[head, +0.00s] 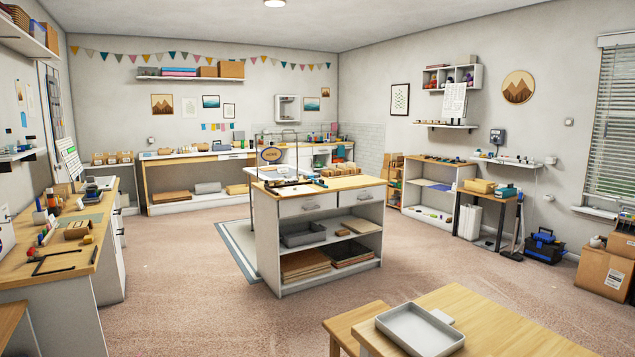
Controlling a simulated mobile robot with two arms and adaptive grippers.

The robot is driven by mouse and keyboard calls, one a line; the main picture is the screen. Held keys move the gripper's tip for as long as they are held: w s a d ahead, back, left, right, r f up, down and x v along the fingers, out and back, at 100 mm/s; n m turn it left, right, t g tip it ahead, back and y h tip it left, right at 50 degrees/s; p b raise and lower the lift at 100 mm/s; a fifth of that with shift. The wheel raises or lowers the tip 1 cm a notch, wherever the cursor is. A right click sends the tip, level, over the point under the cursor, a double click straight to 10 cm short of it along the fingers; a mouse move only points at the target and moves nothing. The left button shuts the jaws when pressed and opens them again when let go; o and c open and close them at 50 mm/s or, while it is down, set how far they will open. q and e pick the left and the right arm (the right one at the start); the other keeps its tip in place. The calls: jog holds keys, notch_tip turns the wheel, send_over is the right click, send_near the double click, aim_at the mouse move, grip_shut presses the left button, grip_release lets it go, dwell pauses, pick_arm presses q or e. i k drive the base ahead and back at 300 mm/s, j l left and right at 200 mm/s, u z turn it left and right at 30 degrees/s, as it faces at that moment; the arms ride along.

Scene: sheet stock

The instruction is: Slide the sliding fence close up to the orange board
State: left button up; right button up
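I cannot make out the sliding fence or the orange board for certain from this distance. The central island (355,184) has a wooden top with several small items at its left and back, too small to tell apart. Neither of my grippers shows in the head view, so I cannot see their state.
The island has open shelves with a grey bin (303,234) and stacked brown sheets (305,264). A cluttered bench (72,262) runs along the left. A wooden table with a grey tray (420,329) stands at the front right. Carpet (210,310) is clear between them.

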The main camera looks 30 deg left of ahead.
aim_at(320, 183)
jog(key=i+j+u, duration=0.25)
jog(key=u, duration=0.15)
jog(key=i+j+u, duration=0.6)
jog(key=u, duration=0.15)
jog(key=i+j+u, duration=0.1)
jog(key=i+u, duration=0.25)
jog(key=i+j+u, duration=0.1)
jog(key=i, duration=0.7)
jog(key=i+j, duration=0.15)
jog(key=i, duration=0.7)
jog(key=i+l+z, duration=0.1)
jog(key=i+z, duration=0.25)
jog(key=i, duration=0.15)
jog(key=i+z, duration=0.3)
jog(key=i, duration=0.2)
jog(key=i+j+z, duration=0.2)
jog(key=i+z, duration=0.15)
jog(key=i, duration=0.2)
jog(key=i+j+z, duration=0.35)
jog(key=i+l, duration=0.05)
jog(key=i, duration=0.05)
